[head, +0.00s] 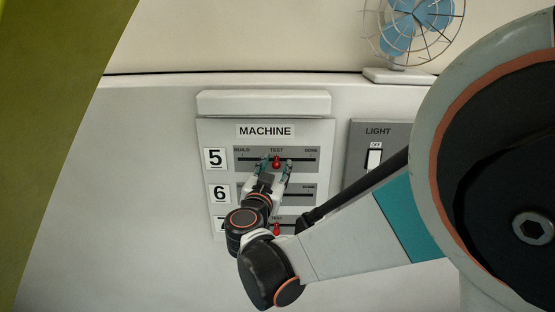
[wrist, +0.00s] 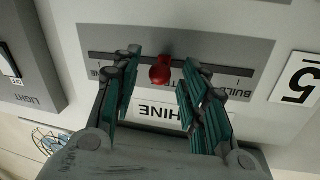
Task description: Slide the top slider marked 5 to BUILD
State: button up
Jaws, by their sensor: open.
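The top slider (head: 276,162), in the row marked 5 on the MACHINE panel, has a red knob at the TEST mark, mid-slot. BUILD is at the left end of its slot in the head view. My gripper (head: 276,168) is open at this row, with one finger on each side of the knob. In the upside-down wrist view, the red knob (wrist: 160,72) shows between the spread fingers of my gripper (wrist: 157,80), with gaps to both. BUILD lies toward the right there. I cannot tell how deep the fingertips reach.
The row marked 6 is mostly hidden behind my gripper. A lower red knob (head: 277,229) shows below it. A LIGHT switch panel (head: 376,158) is right of the machine panel (head: 325,130). A fan (head: 412,30) stands above. The wall left of the panel is clear.

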jog(key=shift+s, duration=0.1)
jog(key=shift+c, duration=0.5)
grip_shut()
jog(key=a, duration=0.5)
jog(key=a+b, duration=0.1)
jog(key=a, duration=0.3)
jog(key=shift+w+a, duration=0.2)
jog(key=shift+a, duration=0.2)
jog(key=shift+o, duration=0.5)
grip_release()
jog(key=shift+a, duration=0.2)
jog(key=shift+d, duration=0.15)
